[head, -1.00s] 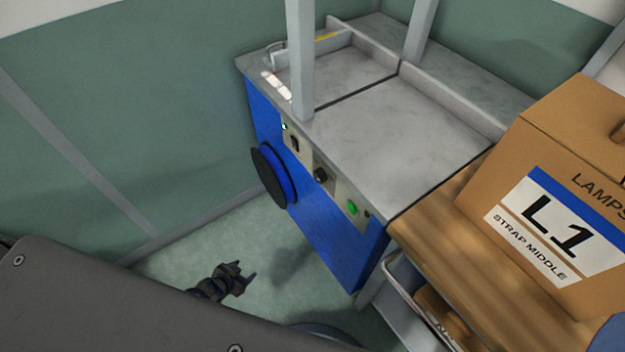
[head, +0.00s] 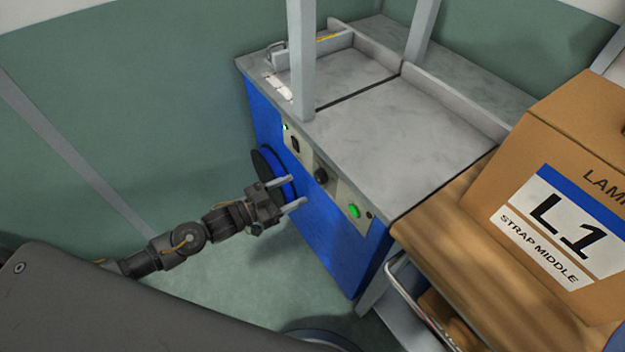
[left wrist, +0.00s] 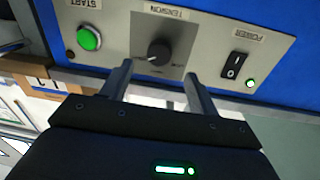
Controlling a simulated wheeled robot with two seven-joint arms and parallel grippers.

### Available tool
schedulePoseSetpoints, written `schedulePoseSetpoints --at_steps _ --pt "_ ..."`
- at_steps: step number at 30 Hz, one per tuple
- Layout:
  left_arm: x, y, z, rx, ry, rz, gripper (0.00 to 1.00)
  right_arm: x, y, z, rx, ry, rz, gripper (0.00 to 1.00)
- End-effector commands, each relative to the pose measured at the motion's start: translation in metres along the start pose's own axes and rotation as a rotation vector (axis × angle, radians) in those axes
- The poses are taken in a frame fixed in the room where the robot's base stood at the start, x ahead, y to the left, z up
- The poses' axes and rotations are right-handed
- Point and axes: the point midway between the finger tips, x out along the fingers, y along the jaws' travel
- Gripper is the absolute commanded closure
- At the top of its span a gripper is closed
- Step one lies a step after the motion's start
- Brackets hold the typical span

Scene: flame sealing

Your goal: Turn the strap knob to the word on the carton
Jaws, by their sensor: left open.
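The strap knob (head: 320,175) is a small black dial on the grey panel of the blue strapping machine (head: 340,255). In the left wrist view the knob (left wrist: 159,52) sits under the label TENSION, with a pale pointer mark on it; the setting words are too small to read. My left gripper (head: 298,192) is open and empty, its fingers pointing at the panel, apart from the knob. In the left wrist view its fingertips (left wrist: 155,75) lie either side below the knob. The carton (head: 570,150) reads L1, STRAP MIDDLE. My right gripper is not seen.
A green START button (head: 354,211) and a black power switch (head: 295,145) flank the knob. A black-and-blue reel (head: 268,172) sticks out of the machine's front, close to my left gripper. A wooden surface (head: 440,225) carries the carton. The floor before the machine is open.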

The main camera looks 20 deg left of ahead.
Motion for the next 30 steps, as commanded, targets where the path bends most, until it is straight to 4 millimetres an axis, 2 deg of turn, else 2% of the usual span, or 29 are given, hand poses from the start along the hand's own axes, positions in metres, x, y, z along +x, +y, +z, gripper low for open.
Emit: schedulePoseSetpoints --at_steps 3,10,15,23,26,30 --pt "0.025 0.0 -0.002 0.0 0.002 -0.001 0.4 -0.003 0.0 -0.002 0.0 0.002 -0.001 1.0" --pt "0.058 0.0 -0.001 0.001 0.0 0.0 0.4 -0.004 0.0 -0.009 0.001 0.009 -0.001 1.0" --pt "0.068 0.0 0.001 0.001 -0.002 0.0 0.4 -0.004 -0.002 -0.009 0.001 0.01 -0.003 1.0" --pt "0.07 0.0 0.001 0.001 -0.002 0.0 0.4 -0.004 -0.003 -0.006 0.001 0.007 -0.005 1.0" --pt "0.07 0.0 0.001 0.001 -0.002 0.0 0.49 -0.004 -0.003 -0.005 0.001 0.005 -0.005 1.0" --pt "0.069 0.0 0.001 0.001 -0.002 0.0 0.67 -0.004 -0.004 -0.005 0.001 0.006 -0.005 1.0"
